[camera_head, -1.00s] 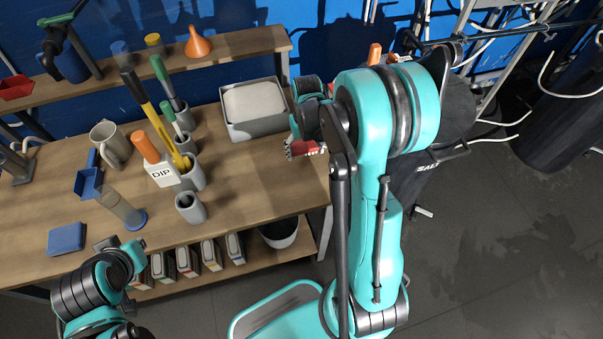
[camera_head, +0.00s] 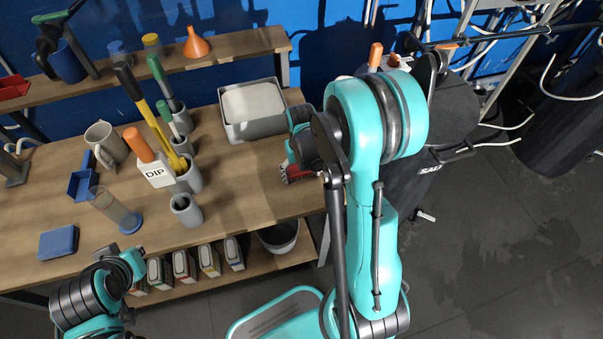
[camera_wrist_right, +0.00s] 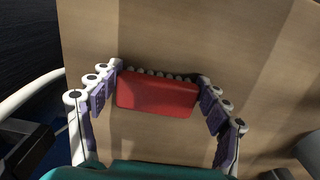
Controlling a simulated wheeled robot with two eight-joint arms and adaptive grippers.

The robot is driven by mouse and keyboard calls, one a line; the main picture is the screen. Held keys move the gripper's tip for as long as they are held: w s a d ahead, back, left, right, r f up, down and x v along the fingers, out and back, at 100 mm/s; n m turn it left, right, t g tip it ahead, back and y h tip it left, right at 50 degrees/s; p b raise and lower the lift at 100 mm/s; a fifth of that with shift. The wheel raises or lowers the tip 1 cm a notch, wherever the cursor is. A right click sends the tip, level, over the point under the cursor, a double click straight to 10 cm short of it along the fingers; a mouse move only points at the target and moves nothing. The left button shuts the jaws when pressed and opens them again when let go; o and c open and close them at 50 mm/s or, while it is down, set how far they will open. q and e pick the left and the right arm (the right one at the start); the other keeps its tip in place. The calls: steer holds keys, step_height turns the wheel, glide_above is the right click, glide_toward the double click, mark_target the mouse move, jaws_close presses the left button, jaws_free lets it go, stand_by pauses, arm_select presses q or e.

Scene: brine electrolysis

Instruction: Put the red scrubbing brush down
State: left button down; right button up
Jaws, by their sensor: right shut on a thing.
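The red scrubbing brush (camera_head: 294,172) is at the right part of the wooden table, near its front right edge. My right gripper (camera_head: 290,163) is shut on it, partly hidden by my own arm. In the right wrist view the brush (camera_wrist_right: 157,93) lies between the two jointed fingers of the right gripper (camera_wrist_right: 160,90), with its pale bristles along the far side. The table surface (camera_wrist_right: 180,30) is close behind it; I cannot tell if the brush touches it. My left gripper (camera_head: 132,262) is at the lower left, apart from the brush; its fingers are not clear.
Grey holders with tools, a DIP block (camera_head: 156,174) and a beaker-like cylinder (camera_head: 118,212) stand to the left. A grey bin (camera_head: 279,237) sits on the lower shelf. The table between holders and brush is clear.

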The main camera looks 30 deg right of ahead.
steer(key=o, duration=1.5)
steer(key=shift+r+p, duration=0.2)
steer(key=shift+p, duration=0.1)
step_height(320, 180, up, 11)
steer(key=p, duration=0.4)
steer(key=s+a+r+n+t, duration=0.1)
steer(key=s+a+r+t, duration=0.1)
steer(key=s+a+r, duration=0.1)
steer(key=s+a+r+n+t, duration=0.1)
steer(key=s+a+r+t, duration=0.1)
steer(key=s+a+r, duration=0.1)
steer(key=s+a+r+t, duration=0.3)
steer(key=s+a+r, duration=0.1)
steer(key=r, duration=0.1)
steer(key=shift+a+r+n, duration=0.1)
steer(key=shift+a+n, duration=0.1)
steer(key=shift+n, duration=0.2)
